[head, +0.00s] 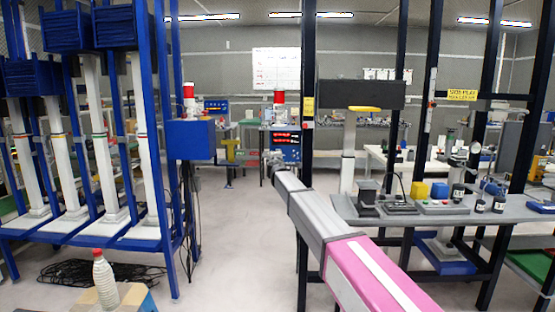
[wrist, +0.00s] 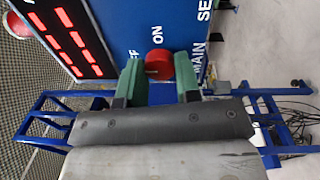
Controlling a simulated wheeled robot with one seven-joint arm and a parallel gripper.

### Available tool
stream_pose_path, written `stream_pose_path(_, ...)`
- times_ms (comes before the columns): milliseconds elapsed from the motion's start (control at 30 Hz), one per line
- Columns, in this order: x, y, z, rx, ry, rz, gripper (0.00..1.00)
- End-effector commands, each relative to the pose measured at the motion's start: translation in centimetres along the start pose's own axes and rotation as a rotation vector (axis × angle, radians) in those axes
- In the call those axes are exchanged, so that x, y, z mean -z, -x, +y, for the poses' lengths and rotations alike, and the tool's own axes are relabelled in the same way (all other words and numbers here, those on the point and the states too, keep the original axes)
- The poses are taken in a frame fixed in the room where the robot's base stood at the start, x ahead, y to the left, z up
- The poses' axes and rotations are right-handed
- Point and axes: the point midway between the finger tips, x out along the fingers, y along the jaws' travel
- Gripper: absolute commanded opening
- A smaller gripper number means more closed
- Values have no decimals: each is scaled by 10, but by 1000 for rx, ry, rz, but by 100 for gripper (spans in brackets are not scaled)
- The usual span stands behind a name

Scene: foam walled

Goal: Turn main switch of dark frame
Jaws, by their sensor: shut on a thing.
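The main switch is a round red knob (wrist: 158,64) on a blue panel (wrist: 130,25) in the wrist view. White lettering around it reads "ON", "MAIN" and a partly hidden "OFF". My gripper (wrist: 159,76), with green finger pads, is shut on the knob, one pad on each side. In the head view the blue panel (head: 291,156) with red displays stands beside a dark post, and my gripper (head: 275,158) is at its left side. The knob itself is too small or hidden to make out there. The knob's exact pointing direction cannot be told.
A blue rack (head: 152,150) with white columns and a blue box (head: 190,140) stands left. Dark posts (head: 308,90) and a grey bench (head: 420,215) with small items stand right. A bottle (head: 104,278) is near left. Pale floor between is clear.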

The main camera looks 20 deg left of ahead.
Motion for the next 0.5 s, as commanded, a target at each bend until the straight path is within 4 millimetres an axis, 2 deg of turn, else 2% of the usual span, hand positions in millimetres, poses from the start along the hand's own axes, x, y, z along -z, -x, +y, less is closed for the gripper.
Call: stream_pose_path(500,1,0,0,-1,83,8,7)
